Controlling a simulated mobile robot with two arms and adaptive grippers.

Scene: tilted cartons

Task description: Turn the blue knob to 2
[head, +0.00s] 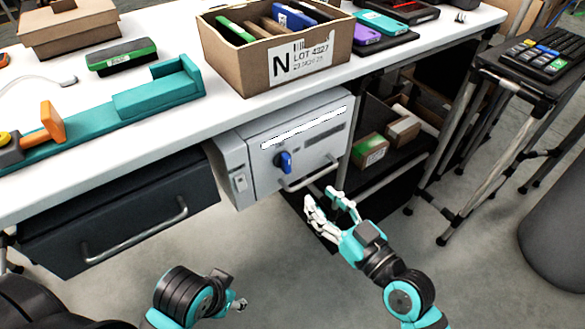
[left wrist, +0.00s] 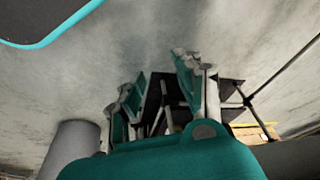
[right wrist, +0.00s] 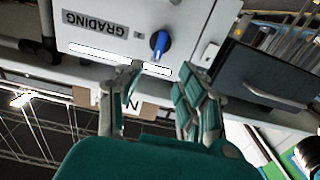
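The blue knob (head: 284,162) sits on the front panel of a light grey box (head: 310,137) mounted under the white bench. The knob's handle stands close to upright, and I cannot read any number marks around it. The knob also shows in the right wrist view (right wrist: 159,44), on the panel marked GRADING. My right gripper (head: 328,198) is open and empty, below and to the right of the knob, apart from it. My left gripper (head: 240,304) is low at the bottom of the head view; its fingers stand apart with nothing between them in the left wrist view (left wrist: 160,85).
A metal handle (head: 310,177) juts from the box's lower front, between knob and right gripper. A dark drawer (head: 120,215) hangs to the left. A cardboard carton (head: 275,65) stands on the bench above. A dark shelf (head: 400,165) is at right. The floor in front is clear.

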